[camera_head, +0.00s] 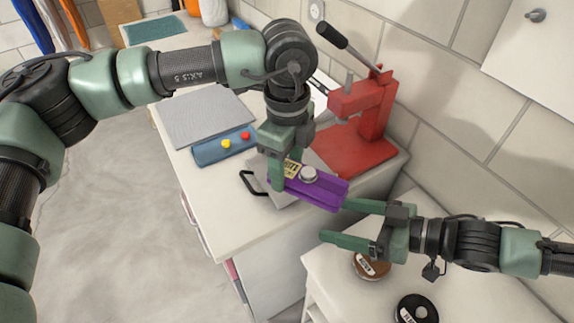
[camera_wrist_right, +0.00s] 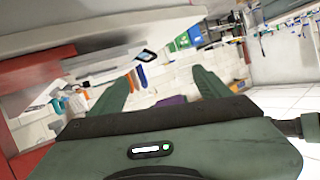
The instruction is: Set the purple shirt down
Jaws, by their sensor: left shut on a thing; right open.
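The purple shirt (camera_head: 325,193) looks like a flat purple slab in the head view, with a round silver piece (camera_head: 309,174) and a yellow label at its left end. My left gripper (camera_head: 285,168) points down and is shut on its left end, over the counter's near right corner. My right gripper (camera_head: 335,221) is open and empty at the shirt's right end. The shirt also shows as a small purple patch (camera_wrist_right: 171,101) between the right fingers in the right wrist view. I cannot tell whether the shirt touches what lies beneath it.
A red press (camera_head: 355,125) stands behind on the white counter (camera_head: 215,215). A grey mat (camera_head: 205,117) and a blue box with yellow and red buttons (camera_head: 224,147) lie left. Brown (camera_head: 371,265) and black (camera_head: 416,308) round items sit on the lower right surface.

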